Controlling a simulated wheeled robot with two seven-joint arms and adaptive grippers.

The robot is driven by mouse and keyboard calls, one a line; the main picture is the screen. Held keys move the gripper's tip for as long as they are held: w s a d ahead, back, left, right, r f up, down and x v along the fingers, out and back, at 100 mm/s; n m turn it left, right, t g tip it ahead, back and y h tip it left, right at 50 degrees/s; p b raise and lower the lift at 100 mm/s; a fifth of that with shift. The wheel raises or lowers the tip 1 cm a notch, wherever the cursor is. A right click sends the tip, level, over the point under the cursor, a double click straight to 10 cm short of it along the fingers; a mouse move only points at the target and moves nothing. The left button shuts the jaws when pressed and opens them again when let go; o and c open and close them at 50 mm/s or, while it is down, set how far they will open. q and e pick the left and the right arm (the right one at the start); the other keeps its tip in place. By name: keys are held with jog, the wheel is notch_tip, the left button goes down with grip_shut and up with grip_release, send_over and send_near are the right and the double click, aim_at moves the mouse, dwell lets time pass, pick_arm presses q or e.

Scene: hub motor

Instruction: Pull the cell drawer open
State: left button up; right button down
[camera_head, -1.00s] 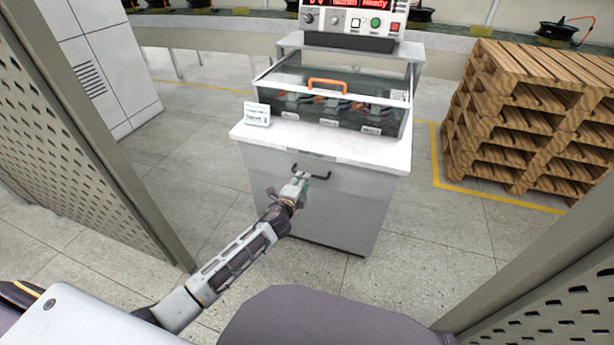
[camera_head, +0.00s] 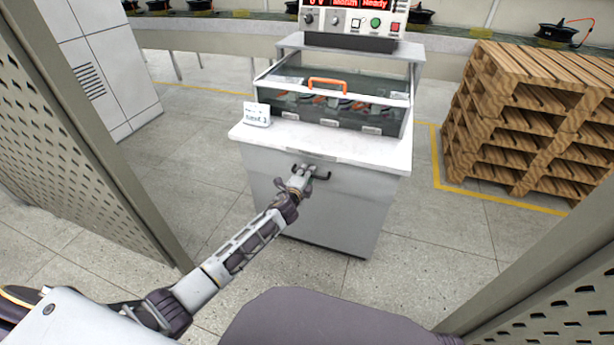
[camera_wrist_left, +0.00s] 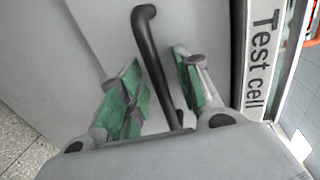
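The cell drawer (camera_head: 345,200) is the grey front of the cabinet under the white worktop, and it looks shut. Its dark bar handle (camera_head: 322,174) sits near the top of that front. My left gripper (camera_head: 305,172) is at the handle. In the left wrist view the handle (camera_wrist_left: 152,62) runs between the two green-padded fingers of the left gripper (camera_wrist_left: 155,92). The fingers are apart, with a gap visible on both sides of the bar. A "Test cell" label (camera_wrist_left: 260,60) shows beside the drawer front. My right gripper is not in view.
A clear-lidded test box (camera_head: 335,100) with an orange handle (camera_head: 327,84) stands on the worktop (camera_head: 375,150), below a control panel (camera_head: 352,18). Perforated panels (camera_head: 60,130) flank me. Stacked pallets (camera_head: 535,120) stand at right. The floor before the cabinet is clear.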

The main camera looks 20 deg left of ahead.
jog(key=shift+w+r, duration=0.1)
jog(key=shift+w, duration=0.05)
pick_arm(q)
jog(key=shift+c, duration=0.8)
grip_shut()
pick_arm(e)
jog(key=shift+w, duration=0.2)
pick_arm(q)
jog(key=shift+s+f, duration=0.1)
jog(key=shift+s, duration=0.05)
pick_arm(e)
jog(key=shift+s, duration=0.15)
